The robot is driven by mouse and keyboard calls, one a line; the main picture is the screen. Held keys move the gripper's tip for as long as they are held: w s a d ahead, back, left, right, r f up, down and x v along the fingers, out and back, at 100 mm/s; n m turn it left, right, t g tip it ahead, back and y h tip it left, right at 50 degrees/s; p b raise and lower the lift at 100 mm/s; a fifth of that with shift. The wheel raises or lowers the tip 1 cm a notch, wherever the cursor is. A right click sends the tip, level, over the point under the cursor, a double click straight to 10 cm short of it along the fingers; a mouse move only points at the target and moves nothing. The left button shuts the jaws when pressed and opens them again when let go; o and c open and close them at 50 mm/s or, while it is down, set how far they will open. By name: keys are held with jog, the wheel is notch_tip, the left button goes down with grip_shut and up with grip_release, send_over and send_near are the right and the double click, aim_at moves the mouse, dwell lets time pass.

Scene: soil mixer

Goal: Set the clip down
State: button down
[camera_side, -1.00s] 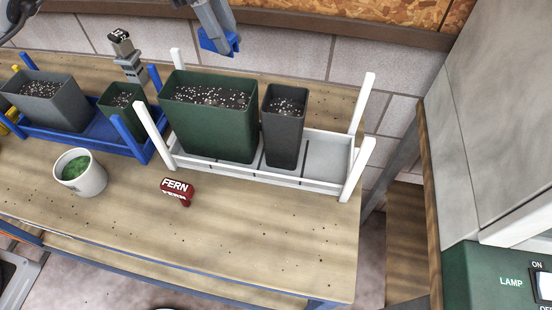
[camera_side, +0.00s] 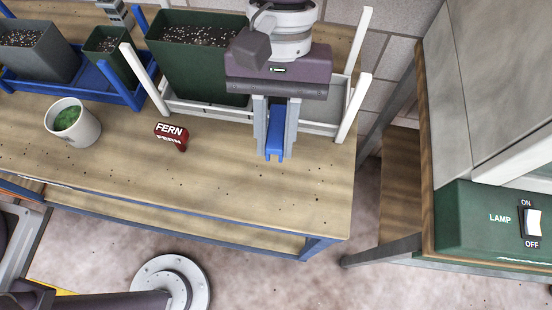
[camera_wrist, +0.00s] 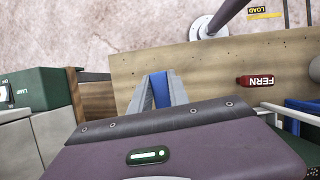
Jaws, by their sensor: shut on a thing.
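My gripper (camera_side: 275,152) is shut on the blue clip (camera_side: 275,138), which shows between the two grey fingers. It is over the bare front right part of the wooden table (camera_side: 220,185), in front of the white tray. I cannot tell if the clip touches the tabletop. In the wrist view the blue clip (camera_wrist: 160,88) also sits between the fingers, with bare wood beyond it. My gripper body hides part of the tray and the pots behind it.
The white tray (camera_side: 320,128) with tall corner posts holds a dark green planter (camera_side: 195,70). A blue tray (camera_side: 75,92) with pots is further left. The table's right edge is near.

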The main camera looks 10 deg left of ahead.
jog(key=shift+m, duration=0.4)
notch_tip(320, 180, down, 10)
jog(key=shift+a+f, duration=0.1)
jog(key=shift+f, duration=0.15)
jog(key=shift+f, duration=0.1)
jog(key=c, duration=1.3)
grip_release()
jog(key=shift+o, duration=0.2)
